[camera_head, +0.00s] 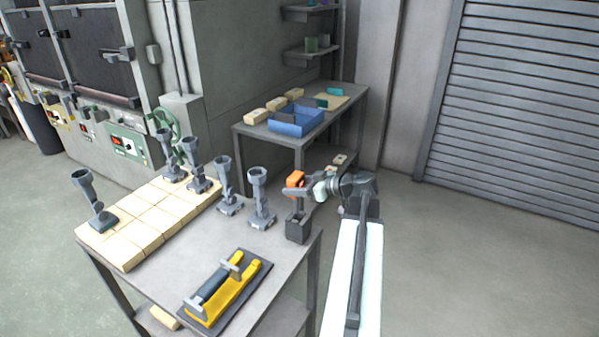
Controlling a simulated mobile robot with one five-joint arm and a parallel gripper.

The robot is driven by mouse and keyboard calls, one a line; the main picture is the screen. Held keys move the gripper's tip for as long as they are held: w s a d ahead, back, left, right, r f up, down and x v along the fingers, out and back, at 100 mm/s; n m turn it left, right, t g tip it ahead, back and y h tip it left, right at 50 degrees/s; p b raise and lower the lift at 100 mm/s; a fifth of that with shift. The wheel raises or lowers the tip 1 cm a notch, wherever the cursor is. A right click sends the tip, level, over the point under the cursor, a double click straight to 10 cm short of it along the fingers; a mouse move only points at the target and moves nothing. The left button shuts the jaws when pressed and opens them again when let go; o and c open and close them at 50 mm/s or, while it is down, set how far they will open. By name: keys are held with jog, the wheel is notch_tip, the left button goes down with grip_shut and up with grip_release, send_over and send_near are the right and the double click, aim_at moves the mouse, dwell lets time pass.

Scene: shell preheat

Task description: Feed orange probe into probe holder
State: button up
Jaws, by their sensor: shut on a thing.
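The orange probe (295,179) is at the right end of the near table, its orange head upright. My gripper (301,191) reaches in from the right and is shut on it. The probe holder (298,229), a small dark grey block, stands at the table's right corner directly below the probe. A thin dark stem shows between the gripper and the holder's top. I cannot tell whether its tip is inside the holder or just above it.
Grey funnel-topped stands (262,199) are just left of the holder, others on pale bricks (150,215). A yellow clamp tool (222,289) lies at the table's front. Behind is a second table with a blue tray (296,121). The floor at right is clear.

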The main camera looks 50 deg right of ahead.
aim_at(298, 205)
jog(key=r+p, duration=0.1)
jog(key=r, duration=0.1)
jog(key=r+p, duration=0.4)
jog(key=shift+s, duration=0.25)
notch_tip(298, 205, down, 14)
jog(key=b, duration=1.4)
jog(key=o, duration=1.7)
jog(key=shift+o, duration=0.2)
